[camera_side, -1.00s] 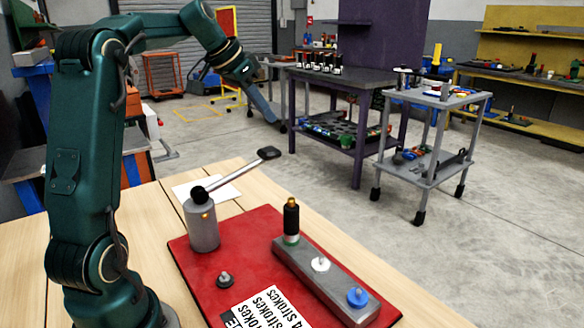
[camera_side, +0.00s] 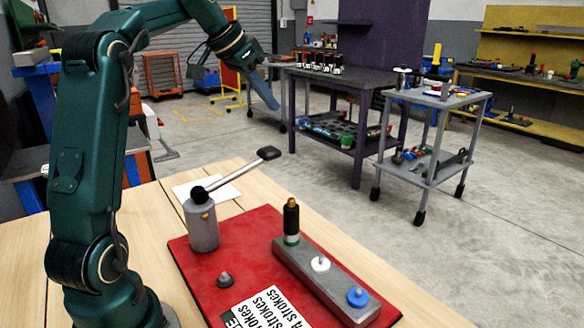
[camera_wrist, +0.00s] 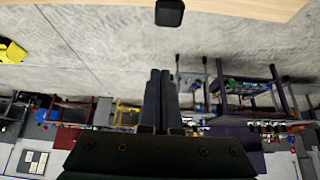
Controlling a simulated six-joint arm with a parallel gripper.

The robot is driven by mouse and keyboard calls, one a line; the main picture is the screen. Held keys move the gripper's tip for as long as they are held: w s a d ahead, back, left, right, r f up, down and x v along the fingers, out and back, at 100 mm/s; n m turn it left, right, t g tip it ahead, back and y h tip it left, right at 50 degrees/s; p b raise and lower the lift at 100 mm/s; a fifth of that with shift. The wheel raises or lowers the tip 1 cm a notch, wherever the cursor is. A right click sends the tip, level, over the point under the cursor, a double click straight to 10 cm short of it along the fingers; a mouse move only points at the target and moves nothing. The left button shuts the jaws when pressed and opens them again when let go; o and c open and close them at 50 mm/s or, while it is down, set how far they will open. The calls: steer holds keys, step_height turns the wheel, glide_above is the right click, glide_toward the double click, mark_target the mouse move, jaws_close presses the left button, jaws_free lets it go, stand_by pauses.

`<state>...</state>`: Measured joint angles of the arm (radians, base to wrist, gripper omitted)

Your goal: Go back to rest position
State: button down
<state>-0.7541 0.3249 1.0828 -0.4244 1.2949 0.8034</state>
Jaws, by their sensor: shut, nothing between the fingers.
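My gripper (camera_side: 262,90) is raised in the air beyond the far edge of the wooden table, well above the red board (camera_side: 185,258). Its fingers are together with nothing between them; they also show shut in the wrist view (camera_wrist: 161,82). On the board stands a grey cylinder (camera_side: 203,228) with a lever (camera_side: 232,177) that slopes up to the right and ends in a black grip. The grip also shows at the top of the wrist view (camera_wrist: 170,13). My gripper touches nothing.
A grey bar (camera_side: 332,282) on the board holds a black cylinder (camera_side: 291,220), a white knob (camera_side: 320,264) and a blue knob (camera_side: 358,297). A small dark knob (camera_side: 225,280) is in front of the grey cylinder. A purple bench (camera_side: 345,80) and a grey cart (camera_side: 435,97) stand beyond the table.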

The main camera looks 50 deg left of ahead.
steer(key=s+d+r+m, duration=0.1)
steer(key=s+d+m, duration=0.15)
steer(key=d, duration=0.55)
steer(key=s+d+r+m, duration=0.1)
steer(key=s+d, duration=0.3)
steer(key=d, duration=0.4)
steer(key=s+d+f+n+g, duration=0.1)
steer(key=s+d+f+n, duration=0.2)
steer(key=s+f, duration=0.9)
step_height(320, 180, down, 2)
steer(key=shift+s+d+f+n, duration=0.1)
steer(key=shift+s+d+n, duration=0.3)
steer(key=shift+d, duration=0.2)
